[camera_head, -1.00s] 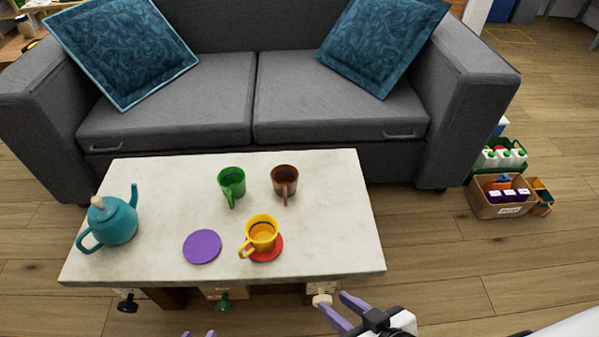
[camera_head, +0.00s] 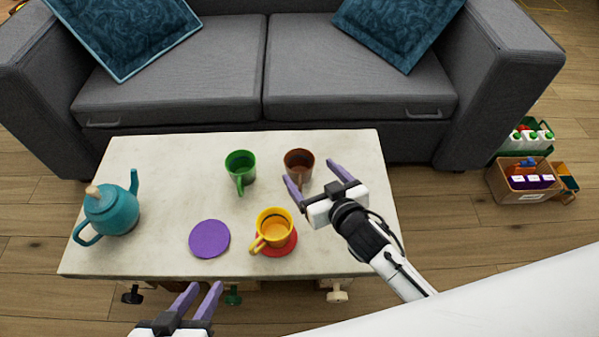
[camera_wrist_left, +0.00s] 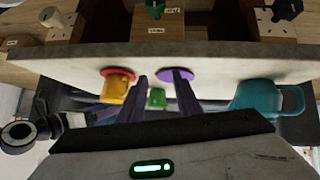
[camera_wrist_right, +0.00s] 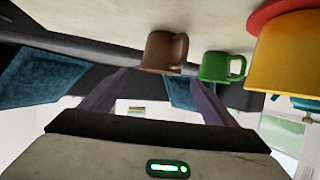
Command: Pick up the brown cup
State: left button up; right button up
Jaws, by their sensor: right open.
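The brown cup (camera_head: 299,163) stands upright at the back right of the white table. It also shows in the right wrist view (camera_wrist_right: 160,52), ahead of the fingers. My right gripper (camera_head: 315,176) is open and empty, its fingers pointing at the cup from the front right. The fingers overlap the cup's lower edge in the head view; I cannot tell whether they touch it. My left gripper (camera_head: 200,298) is at the table's front edge, fingers apart, with nothing between them.
On the table (camera_head: 150,165), a green cup (camera_head: 240,166) stands left of the brown one. A yellow cup (camera_head: 274,226) sits on a red coaster (camera_head: 290,243) in front. A purple coaster (camera_head: 209,239) and a teal teapot (camera_head: 110,212) are further left. The sofa (camera_head: 200,70) stands behind.

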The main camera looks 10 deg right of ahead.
aim_at(294, 155)
jog(key=shift+w+a+f, duration=0.1)
jog(key=shift+w+f, duration=0.25)
jog(key=shift+w, duration=0.25)
jog(key=shift+w+a+f+b, duration=0.2)
jog(key=shift+w+b, duration=0.15)
jog(key=shift+w, duration=0.2)
jog(key=b+x, duration=0.2)
jog(key=x, duration=0.2)
jog(key=shift+w, duration=0.25)
pick_arm(q)
jog(key=shift+w+d+f+m+g, duration=0.4)
jog(key=shift+w+d+f+g, duration=0.1)
jog(key=shift+w+d+f, duration=0.35)
jog(key=shift+r, duration=0.1)
pick_arm(e)
jog(key=c, duration=1.2)
